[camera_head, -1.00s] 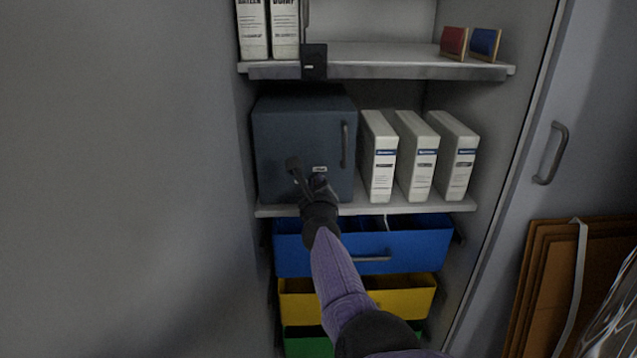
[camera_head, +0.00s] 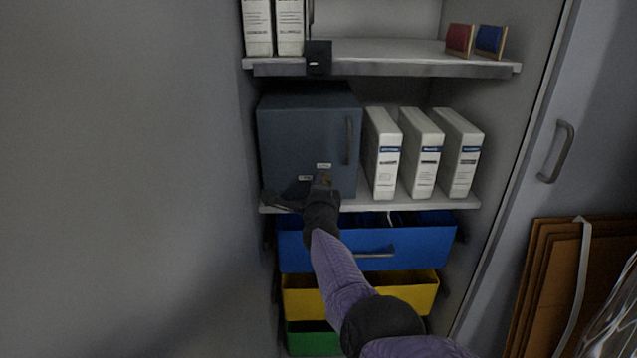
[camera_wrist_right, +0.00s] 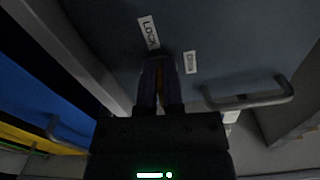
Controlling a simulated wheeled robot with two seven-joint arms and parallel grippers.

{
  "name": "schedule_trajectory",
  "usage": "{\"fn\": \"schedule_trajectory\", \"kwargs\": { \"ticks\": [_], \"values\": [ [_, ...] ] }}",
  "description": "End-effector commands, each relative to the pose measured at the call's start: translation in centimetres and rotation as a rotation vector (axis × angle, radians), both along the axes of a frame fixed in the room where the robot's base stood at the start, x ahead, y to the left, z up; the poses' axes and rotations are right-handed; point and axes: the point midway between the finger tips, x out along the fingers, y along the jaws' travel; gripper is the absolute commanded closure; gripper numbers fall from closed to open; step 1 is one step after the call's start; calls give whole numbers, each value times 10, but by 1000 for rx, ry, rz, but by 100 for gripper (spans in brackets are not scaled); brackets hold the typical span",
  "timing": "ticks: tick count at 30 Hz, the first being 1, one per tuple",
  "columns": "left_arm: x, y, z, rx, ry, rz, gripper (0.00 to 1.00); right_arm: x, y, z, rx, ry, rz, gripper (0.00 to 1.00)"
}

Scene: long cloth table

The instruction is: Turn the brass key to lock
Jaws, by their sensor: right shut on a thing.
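The dark blue-grey cabinet (camera_head: 300,125) stands on the middle shelf, with a handle (camera_head: 349,141) on its right side. My right gripper (camera_head: 324,182) is at the lower part of its front. In the right wrist view my right gripper (camera_wrist_right: 161,75) is shut, with a thin brownish strip of the brass key (camera_wrist_right: 160,90) between its fingers; the rest of the key and the keyhole are hidden. A LOCK label (camera_wrist_right: 149,32) and an OPEN label (camera_wrist_right: 190,62) sit close to the fingertips. My left gripper is out of view.
White binders (camera_head: 383,155) stand right of the cabinet. Below are a blue drawer (camera_head: 420,245), a yellow drawer (camera_head: 412,297) and a green one (camera_head: 312,340). A shelf (camera_head: 400,58) runs above. A grey panel fills the left.

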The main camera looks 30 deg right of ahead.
Motion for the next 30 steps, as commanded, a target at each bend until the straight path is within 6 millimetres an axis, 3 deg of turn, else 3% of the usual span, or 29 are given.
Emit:
{"fn": "schedule_trajectory", "kwargs": {
  "ticks": [10, 26, 27, 30],
  "values": [
    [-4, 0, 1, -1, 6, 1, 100, 0, 0, -2, -106, 54, 0, 100],
    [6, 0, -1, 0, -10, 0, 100, 0, 0, -3, -123, 62, 0, 100],
    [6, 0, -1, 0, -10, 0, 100, 0, 0, -3, -123, 62, 0, 85],
    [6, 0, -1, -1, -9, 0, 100, 0, 0, -3, -122, 61, 0, 64]
  ]
}}
